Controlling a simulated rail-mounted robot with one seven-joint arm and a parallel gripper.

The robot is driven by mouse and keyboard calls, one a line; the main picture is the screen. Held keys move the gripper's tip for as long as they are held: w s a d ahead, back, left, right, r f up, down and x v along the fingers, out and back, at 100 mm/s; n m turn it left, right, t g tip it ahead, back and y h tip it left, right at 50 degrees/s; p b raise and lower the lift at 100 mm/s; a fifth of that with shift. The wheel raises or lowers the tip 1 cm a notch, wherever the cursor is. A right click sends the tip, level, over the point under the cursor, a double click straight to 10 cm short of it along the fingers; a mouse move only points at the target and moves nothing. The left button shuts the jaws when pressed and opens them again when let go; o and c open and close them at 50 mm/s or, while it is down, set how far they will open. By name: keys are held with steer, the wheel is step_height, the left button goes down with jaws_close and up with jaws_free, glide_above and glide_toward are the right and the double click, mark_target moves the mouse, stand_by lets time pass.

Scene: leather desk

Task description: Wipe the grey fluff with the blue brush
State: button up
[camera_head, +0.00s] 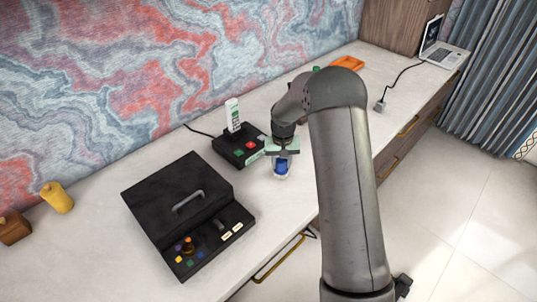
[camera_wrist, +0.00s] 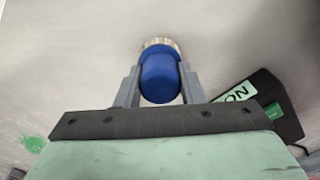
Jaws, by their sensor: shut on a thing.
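My gripper (camera_head: 281,155) is shut on the blue brush (camera_head: 281,167) above the pale desk top. In the wrist view, the two fingers (camera_wrist: 160,82) clasp the sides of the brush's rounded blue handle (camera_wrist: 160,77). Its pale bristles (camera_wrist: 159,44) show beyond the handle. I cannot tell whether the bristles touch the desk. I cannot make out the grey fluff in either view; it may be hidden by my arm or the brush.
A large black case (camera_head: 185,200) is nearer left. A green patch (camera_wrist: 33,143) lies left. An orange tray (camera_head: 347,63) and laptop (camera_head: 445,55) are farther back.

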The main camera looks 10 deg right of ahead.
steer(key=shift+r+p, duration=1.7)
steer(key=shift+r, duration=2.45)
